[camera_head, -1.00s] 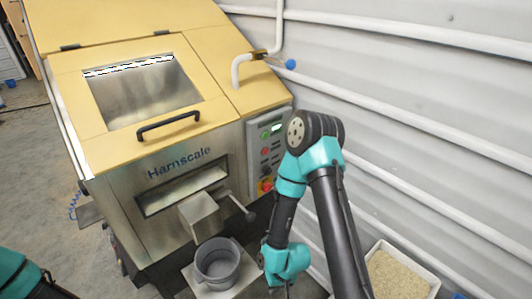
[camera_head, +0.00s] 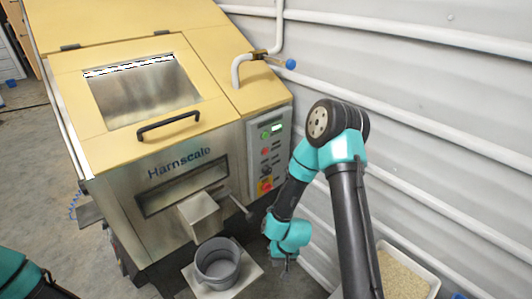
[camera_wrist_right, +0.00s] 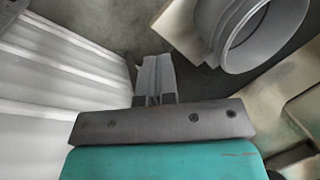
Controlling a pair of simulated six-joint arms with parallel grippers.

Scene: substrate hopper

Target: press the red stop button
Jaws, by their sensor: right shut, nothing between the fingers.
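The button does not show in the wrist view. Only part of my left arm shows at the lower left of the head view; its gripper is outside the picture.
The control panel (camera_head: 258,160) carries a green display and several small buttons. A lever and spout (camera_head: 200,215) jut out from the hopper front. A grey pot (camera_head: 217,265) stands below on a pale plate. The ribbed wall (camera_head: 420,110) and a substrate-filled box (camera_head: 405,278) lie right.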

